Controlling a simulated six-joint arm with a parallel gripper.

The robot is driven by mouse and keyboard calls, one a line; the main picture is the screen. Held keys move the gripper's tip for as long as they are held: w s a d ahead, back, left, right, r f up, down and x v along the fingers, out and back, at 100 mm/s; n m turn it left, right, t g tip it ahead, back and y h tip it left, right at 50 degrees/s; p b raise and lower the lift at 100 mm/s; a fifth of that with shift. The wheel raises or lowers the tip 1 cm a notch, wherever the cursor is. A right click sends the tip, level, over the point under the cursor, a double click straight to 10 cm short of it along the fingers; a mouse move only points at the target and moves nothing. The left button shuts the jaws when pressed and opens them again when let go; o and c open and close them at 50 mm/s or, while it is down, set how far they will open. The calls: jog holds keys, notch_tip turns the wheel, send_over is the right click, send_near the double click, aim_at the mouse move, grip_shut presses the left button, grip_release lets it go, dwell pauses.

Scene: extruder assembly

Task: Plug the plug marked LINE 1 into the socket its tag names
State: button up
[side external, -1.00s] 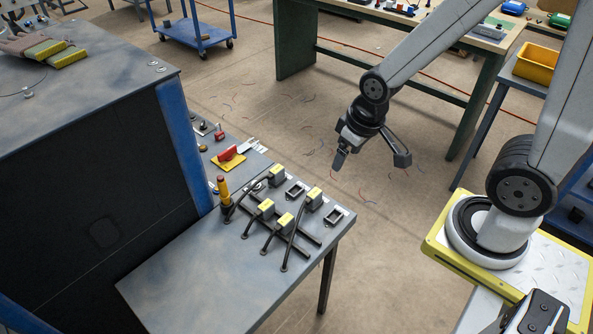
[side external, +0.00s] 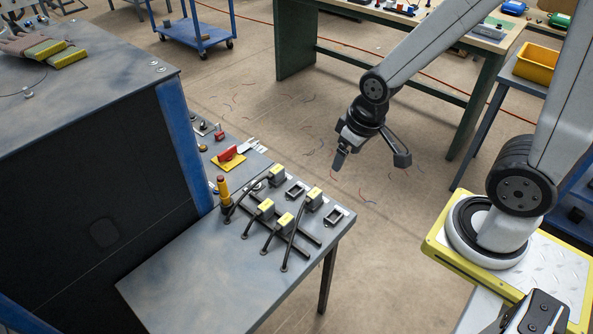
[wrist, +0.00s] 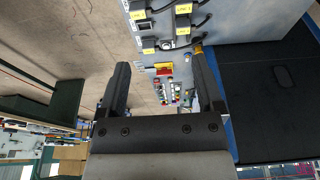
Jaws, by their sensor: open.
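Several black plugs with yellow tags and black cables are on the grey bench (side external: 190,275). Two sit at the back right, one (side external: 277,174) and another (side external: 314,196); two more, one (side external: 265,207) and another (side external: 285,221), lie nearer on dark rails. In the wrist view, a tag at the top (wrist: 183,9) seems to read LINE 1, but the print is tiny. Empty-looking sockets show, one (side external: 295,188) and another (side external: 334,215); I cannot read their names. My gripper (side external: 371,160) is open and empty, above and beyond the bench's right edge, apart from all plugs.
A yellow-and-black post (side external: 224,192) and a red switch on a yellow plate (side external: 229,156) stand on the bench beside the plugs. A tall dark cabinet (side external: 95,190) with a blue edge borders the left. The bench's front left is clear.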

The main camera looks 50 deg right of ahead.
jog(key=shift+w, duration=0.1)
jog(key=n+g, duration=0.3)
jog(key=n, duration=1.5)
send_over(285, 219)
notch_tip(285, 219, down, 21)
jog(key=shift+r, duration=0.2)
jog(key=shift+a+f, duration=0.15)
jog(key=shift+f, duration=0.1)
jog(key=shift+f, duration=0.1)
jog(key=shift+f, duration=1.2)
jog(key=shift+f, duration=2.6)
